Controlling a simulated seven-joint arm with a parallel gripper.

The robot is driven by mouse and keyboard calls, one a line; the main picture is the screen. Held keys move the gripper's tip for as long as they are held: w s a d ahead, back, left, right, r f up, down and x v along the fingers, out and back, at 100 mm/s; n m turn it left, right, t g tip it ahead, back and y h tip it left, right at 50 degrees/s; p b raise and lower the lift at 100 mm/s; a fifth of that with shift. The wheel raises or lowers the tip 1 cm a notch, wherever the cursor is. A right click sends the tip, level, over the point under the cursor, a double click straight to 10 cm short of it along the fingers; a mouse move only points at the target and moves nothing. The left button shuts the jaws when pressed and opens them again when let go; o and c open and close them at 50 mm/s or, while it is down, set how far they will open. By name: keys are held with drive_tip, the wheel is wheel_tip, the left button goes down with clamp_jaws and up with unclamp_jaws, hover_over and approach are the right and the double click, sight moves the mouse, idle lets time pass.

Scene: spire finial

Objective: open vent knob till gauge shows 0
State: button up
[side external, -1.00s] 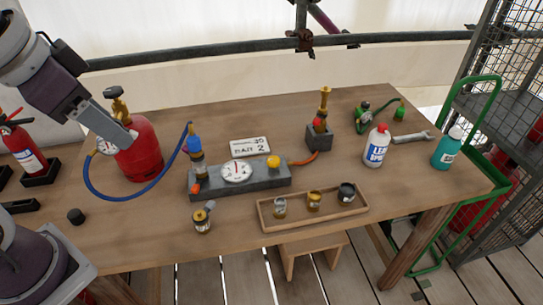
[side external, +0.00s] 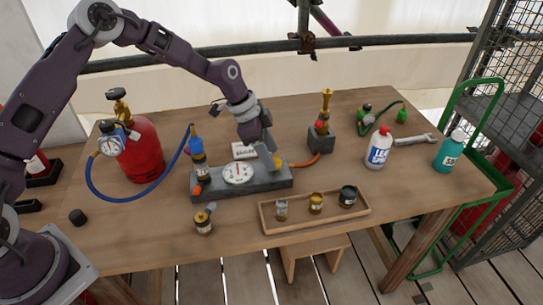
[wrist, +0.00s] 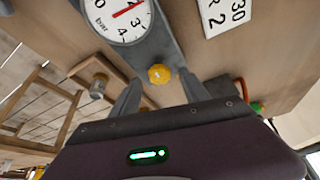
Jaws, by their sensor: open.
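The yellow vent knob (wrist: 159,74) sits on one end of the grey manifold block (side external: 214,186). In the side view the knob (side external: 279,161) is partly hidden by my gripper (side external: 272,163). My gripper is open. In the wrist view its two fingers (wrist: 161,79) lie left and right of the knob with gaps; I cannot tell whether the tips reach down beside it. The white gauge (side external: 237,173) is on the block to the left of the knob. In the wrist view the gauge (wrist: 120,14) is cut off at the top; its red needle points away from the 0.
A blue-topped fitting (side external: 196,150) stands at the block's left end. A wooden tray (side external: 335,217) with small jars is in front. A red cylinder (side external: 141,150) stands left.

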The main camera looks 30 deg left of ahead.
drive_tip(key=shift+x, duration=0.75)
clamp_jaws()
drive_tip(key=shift+n, duration=0.3)
drive_tip(key=n, duration=0.1)
drive_tip(key=n+t+y, duration=0.1)
drive_tip(key=n, duration=0.3)
drive_tip(key=shift+s+d+y, duration=0.25)
drive_tip(key=shift+y, duration=0.15)
drive_tip(key=n+y, duration=0.1)
drive_tip(key=n, duration=0.2)
drive_tip(key=n+t+y, duration=0.1)
drive_tip(key=n, duration=0.2)
drive_tip(key=shift+d+n, duration=0.2)
drive_tip(key=shift+n, duration=0.1)
